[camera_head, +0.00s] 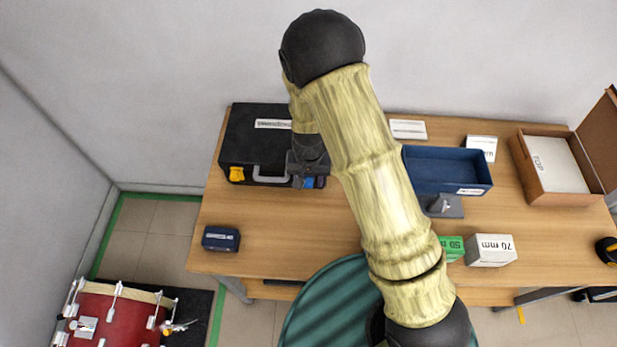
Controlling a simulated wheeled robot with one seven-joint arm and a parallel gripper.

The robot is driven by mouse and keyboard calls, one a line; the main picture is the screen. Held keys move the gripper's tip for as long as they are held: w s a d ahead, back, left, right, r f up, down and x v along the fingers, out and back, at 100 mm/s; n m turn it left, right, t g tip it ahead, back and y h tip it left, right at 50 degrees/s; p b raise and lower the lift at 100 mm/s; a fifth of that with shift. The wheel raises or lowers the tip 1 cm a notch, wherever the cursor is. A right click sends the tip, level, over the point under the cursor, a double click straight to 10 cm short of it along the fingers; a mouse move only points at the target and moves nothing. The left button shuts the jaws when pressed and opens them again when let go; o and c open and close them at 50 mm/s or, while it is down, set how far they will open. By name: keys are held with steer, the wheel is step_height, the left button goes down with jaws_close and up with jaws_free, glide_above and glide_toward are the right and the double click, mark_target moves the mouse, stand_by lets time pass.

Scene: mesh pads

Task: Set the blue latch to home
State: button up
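A black case (238,140) with a white label lies on the wooden table at the back left. Its front side carries a yellow latch (237,174) on the left and a blue latch (309,183) on the right, with a grey handle (271,178) between them. My gripper (305,176) is over the right front of the case, close to the blue latch. The gripper and wrist hide part of that latch and the case's right end. I cannot tell whether the fingers touch the latch or how far apart they are.
A blue tray (425,185), an open cardboard box (548,190), a green box (452,247) and a white box (491,250) stand to the right. A small dark blue case (221,239) sits at the front left. The table's middle left (285,225) is clear.

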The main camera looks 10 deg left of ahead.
steer(key=c, duration=0.9)
steer(key=shift+w+r+g+p, duration=0.3)
steer(key=shift+g+p, duration=0.1)
steer(key=shift+p, duration=0.2)
steer(key=shift+w+g+p, duration=0.4)
steer(key=shift+w+g, duration=0.05)
steer(key=shift+g, duration=0.35)
steer(key=o, duration=1)
steer(key=b+v, duration=0.3)
steer(key=v, duration=1.4)
steer(key=shift+a+r, duration=0.15)
steer(key=shift+r, duration=0.05)
